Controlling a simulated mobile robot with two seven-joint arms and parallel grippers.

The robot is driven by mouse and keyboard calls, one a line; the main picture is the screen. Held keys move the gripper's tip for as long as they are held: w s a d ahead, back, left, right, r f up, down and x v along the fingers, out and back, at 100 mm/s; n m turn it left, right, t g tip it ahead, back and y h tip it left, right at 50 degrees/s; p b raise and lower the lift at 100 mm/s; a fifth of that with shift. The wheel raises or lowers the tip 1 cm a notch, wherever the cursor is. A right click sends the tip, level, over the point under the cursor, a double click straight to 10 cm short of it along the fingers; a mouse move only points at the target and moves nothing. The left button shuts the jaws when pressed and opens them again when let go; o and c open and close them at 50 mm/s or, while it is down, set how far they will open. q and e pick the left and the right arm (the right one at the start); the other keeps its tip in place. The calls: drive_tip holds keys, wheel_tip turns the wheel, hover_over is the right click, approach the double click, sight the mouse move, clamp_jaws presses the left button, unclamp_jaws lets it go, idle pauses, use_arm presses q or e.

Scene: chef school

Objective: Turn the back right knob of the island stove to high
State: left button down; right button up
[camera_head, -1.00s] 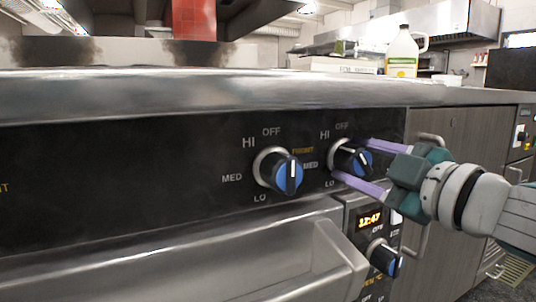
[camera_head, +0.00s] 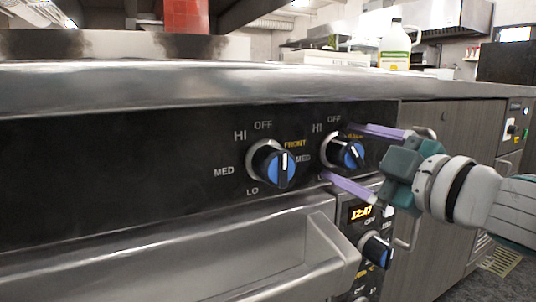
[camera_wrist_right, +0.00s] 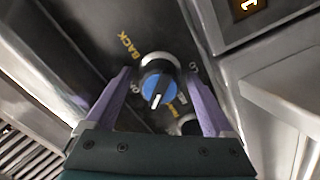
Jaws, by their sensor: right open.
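The back right knob is blue and black with a white pointer line and a silver ring (camera_head: 348,154). It sits at the right end of the black stove panel (camera_head: 110,165), with HI, OFF and MED marks by it. My right gripper (camera_head: 348,158) is open, with one purple finger above the knob and one below it. In the right wrist view the knob (camera_wrist_right: 158,86) lies between the two spread fingers, and the word BACK is printed beside it. I cannot tell whether the fingers touch it. My left gripper is not in view.
A similar FRONT knob (camera_head: 272,165) is close on the left. An oven clock (camera_head: 361,213) and an oven knob (camera_head: 376,249) are below. The oven handle (camera_head: 315,245) juts out at lower left. The steel counter edge (camera_head: 200,85) runs above. A white jug (camera_head: 396,50) stands behind.

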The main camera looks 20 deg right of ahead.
drive_tip(key=s+p, duration=0.2)
drive_tip(key=s, duration=0.7)
drive_tip(key=shift+s+d, duration=0.4)
drive_tip(key=s+r+m+g+h+p, duration=0.2)
drive_tip(key=r+m+g+h+p, duration=0.15)
drive_tip(key=r+p, duration=0.45)
drive_tip(key=s+r+m+g+h+p, duration=0.2)
drive_tip(key=r+m+p, duration=0.2)
drive_tip(key=p, duration=0.8)
drive_tip(key=s+a+r+m+g+y+p, duration=0.15)
drive_tip(key=s+a+r+g+p, duration=0.25)
drive_tip(key=s+a+r+p, duration=0.65)
drive_tip(key=s+a+r+m+g+y+p, duration=0.1)
drive_tip(key=s+r+g+y+p, duration=0.35)
drive_tip(key=p, duration=1.05)
wheel_tip(320, 180, up, 36)
drive_tip(key=w+h+p, duration=0.1)
drive_tip(key=h+p, duration=0.1)
drive_tip(key=p, duration=3.1)
drive_tip(key=shift+w+d+p, duration=0.3)
drive_tip(key=shift+w, duration=0.1)
